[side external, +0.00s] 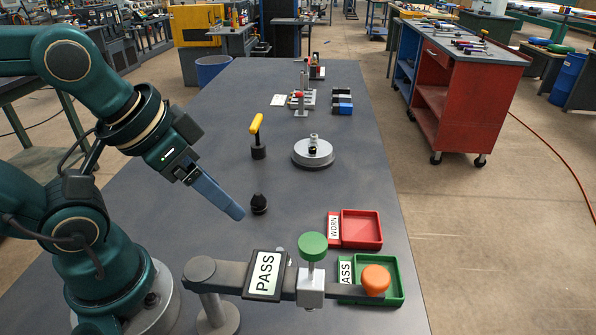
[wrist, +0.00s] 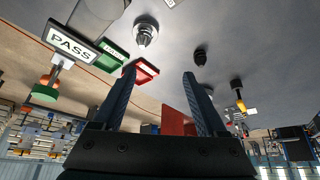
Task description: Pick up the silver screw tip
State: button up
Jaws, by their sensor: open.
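A shiny silver stepped part (wrist: 145,34), which looks like the silver screw tip, stands on the table in the wrist view. There it lies ahead of my gripper (wrist: 160,80), between the lines of the two fingers and apart from them. My fingers are open and empty. In the side view my gripper (side external: 236,212) hangs tilted down to the right above the table. A similar black part (side external: 259,204) stands just right of the fingertips, and also shows in the wrist view (wrist: 200,56).
A gauge arm with a PASS sign (side external: 265,275) stands in front. A red WORN tray (side external: 335,243) and green tray (side external: 398,290) lie right. A yellow-handled tool (side external: 256,124) and round metal disc (side external: 313,158) stand farther back. The table's left middle looks clear.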

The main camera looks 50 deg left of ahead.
jog(key=w+f+n+g+h, duration=0.1)
jog(key=f+n+h, duration=0.3)
jog(key=n, duration=0.2)
jog(key=w+a+f+n+g+h, duration=0.1)
jog(key=w+f+n+h, duration=0.1)
jog(key=f+n+h, duration=0.2)
jog(key=w+a+f+n+g+h, duration=0.1)
jog(key=f+n+h, duration=0.3)
jog(key=n, duration=0.5)
jog(key=shift+w+h, duration=0.3)
jog(key=shift+w, duration=0.15)
jog(key=shift+w+a+f+n+t, duration=0.25)
jog(key=shift+f+n+t, duration=0.1)
jog(key=shift+n, duration=0.55)
jog(key=shift+x, duration=2.5)
jog(key=shift+h, duration=0.3)
grip_shut()
